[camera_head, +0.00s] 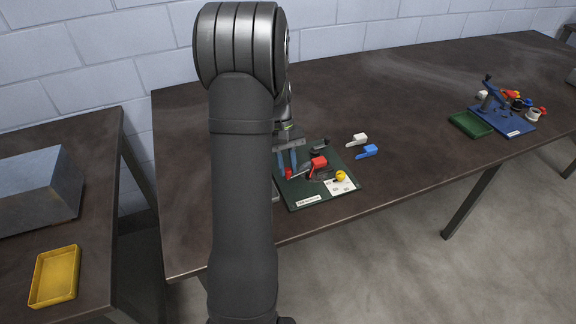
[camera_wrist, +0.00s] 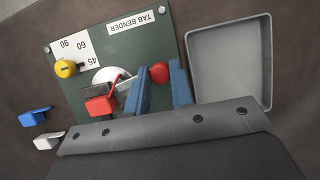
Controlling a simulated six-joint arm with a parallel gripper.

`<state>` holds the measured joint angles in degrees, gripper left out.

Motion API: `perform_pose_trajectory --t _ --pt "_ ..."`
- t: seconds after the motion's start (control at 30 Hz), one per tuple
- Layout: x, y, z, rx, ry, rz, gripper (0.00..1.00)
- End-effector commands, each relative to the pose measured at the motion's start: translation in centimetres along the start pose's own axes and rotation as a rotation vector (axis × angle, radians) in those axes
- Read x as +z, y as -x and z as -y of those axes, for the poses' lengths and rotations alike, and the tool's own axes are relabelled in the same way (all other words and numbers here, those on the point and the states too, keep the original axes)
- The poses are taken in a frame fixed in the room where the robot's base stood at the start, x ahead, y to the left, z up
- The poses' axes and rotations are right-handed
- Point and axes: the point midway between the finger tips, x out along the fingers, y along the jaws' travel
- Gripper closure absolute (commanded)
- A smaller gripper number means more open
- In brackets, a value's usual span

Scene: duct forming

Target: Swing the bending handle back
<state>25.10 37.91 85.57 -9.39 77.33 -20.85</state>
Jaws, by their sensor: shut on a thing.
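The tab bender is a dark green board (camera_head: 309,203) on the table, with a white 45/60/90 angle plate (camera_wrist: 75,46) and a white dial (camera_wrist: 106,76). The bending handle's red round knob (camera_wrist: 159,72) sits between the blue fingertips of my gripper (camera_wrist: 160,84), which is shut on it; the knob also shows in the head view (camera_head: 289,174). The handle's bar is mostly hidden by the fingers. A red block-shaped lever (camera_wrist: 100,105) stands left of my fingers in the wrist view. A yellow knob (camera_wrist: 66,68) sits beside the angle plate.
A grey tray (camera_wrist: 268,62) adjoins the board, mostly hidden by my arm in the head view. Loose blue (camera_head: 366,152) and white (camera_head: 357,140) pieces lie beside the board. A blue fixture (camera_head: 515,124) and green tray (camera_head: 470,125) stand far right. A yellow tray (camera_head: 54,277) is at left.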

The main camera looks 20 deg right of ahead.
Motion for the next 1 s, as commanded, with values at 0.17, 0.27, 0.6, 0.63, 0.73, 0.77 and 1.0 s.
perform_pose_trajectory --t 0.17,0.27,0.6,0.63,0.73,0.77,1.0 --pt "-1.0 0.4 0.1 -0.040 -0.097 -0.001 1.00" --pt "-1.8 0.7 0.1 -0.073 -0.174 0.000 1.00" --pt "-4.7 2.0 -0.3 -0.196 -0.471 -0.001 1.00" --pt "-4.9 2.1 -0.5 -0.207 -0.498 -0.001 1.00" --pt "-5.7 2.4 -0.8 -0.244 -0.586 -0.001 1.00" --pt "-6.0 2.5 -0.9 -0.254 -0.612 -0.002 1.00" --pt "-7.7 3.2 -2.1 -0.342 -0.821 -0.001 1.00"
